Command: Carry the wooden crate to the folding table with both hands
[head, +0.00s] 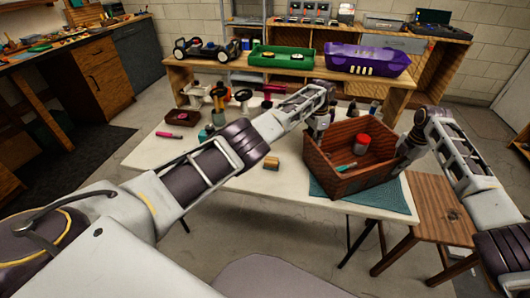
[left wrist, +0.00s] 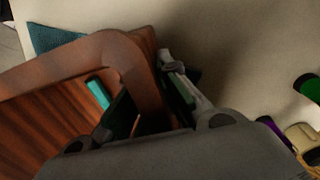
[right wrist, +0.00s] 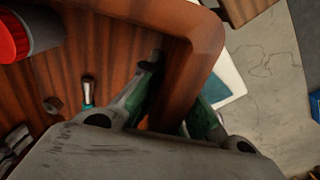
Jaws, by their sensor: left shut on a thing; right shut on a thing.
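The wooden crate (head: 340,178) is reddish brown and sits at the right part of the white folding table (head: 240,180), over a teal mat (head: 388,200). I cannot tell whether its base touches the mat. A red can (head: 361,143) and a teal-handled tool (head: 345,167) lie inside it. My left gripper (head: 316,128) is shut on the crate's left end wall; the left wrist view shows the wall (left wrist: 145,80) between its fingers. My right gripper (head: 403,150) is shut on the right end wall, which also shows between the fingers in the right wrist view (right wrist: 185,85).
A small tan block (head: 271,163), a pink marker (head: 169,135) and a small dark tray (head: 183,117) lie on the table. Behind stands a wooden bench (head: 290,72) with a green tray (head: 283,58) and a purple crate (head: 367,60). A wooden stool (head: 440,215) stands at the right.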

